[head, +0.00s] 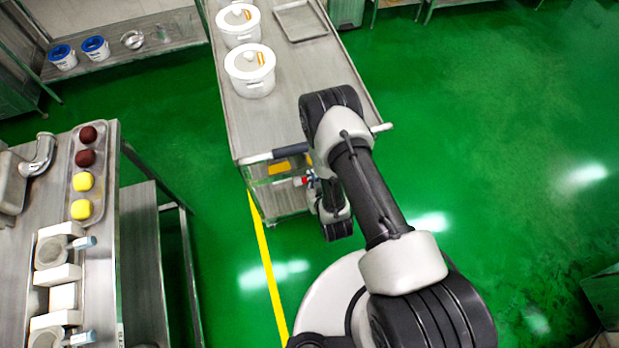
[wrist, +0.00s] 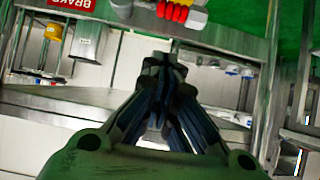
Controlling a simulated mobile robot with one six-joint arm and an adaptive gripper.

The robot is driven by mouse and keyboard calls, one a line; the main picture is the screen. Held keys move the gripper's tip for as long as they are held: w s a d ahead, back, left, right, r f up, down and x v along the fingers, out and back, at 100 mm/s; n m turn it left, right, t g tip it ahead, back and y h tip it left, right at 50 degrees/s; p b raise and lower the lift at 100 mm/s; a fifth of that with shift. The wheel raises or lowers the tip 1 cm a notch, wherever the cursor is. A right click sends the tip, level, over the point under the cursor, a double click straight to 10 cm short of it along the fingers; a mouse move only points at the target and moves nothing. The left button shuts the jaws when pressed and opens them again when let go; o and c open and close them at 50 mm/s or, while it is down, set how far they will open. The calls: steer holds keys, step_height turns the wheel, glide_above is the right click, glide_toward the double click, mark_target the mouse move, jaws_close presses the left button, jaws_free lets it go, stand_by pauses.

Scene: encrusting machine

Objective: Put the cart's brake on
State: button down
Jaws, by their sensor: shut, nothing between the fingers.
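The steel cart (head: 235,125) stands ahead of me in the head view, with its near end and handle bar (head: 275,154) facing me. A small red part (head: 304,181) shows at that near end, beside my arm. In the wrist view a red ribbed part (wrist: 178,12) with a yellow piece beside it is at the top edge, partly cut off. A red label reading BRAKE (wrist: 72,3) is at the top left. My gripper (wrist: 165,62) is shut and empty, below the red part in the picture and apart from it. My arm mostly hides the gripper in the head view.
White lidded tubs (head: 250,72) and a flat tray (head: 300,20) are on the cart top. A steel table (head: 100,190) with a tray of red and yellow balls stands at left. A shelf (head: 125,50) is behind. Green floor is clear on the right.

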steer(key=w+a+f+b, duration=0.1)
steer(key=w+f, duration=0.2)
steer(key=f, duration=0.2)
steer(key=shift+w+f+b, duration=0.25)
steer(key=shift+f+b, duration=0.05)
steer(key=shift+f, duration=0.1)
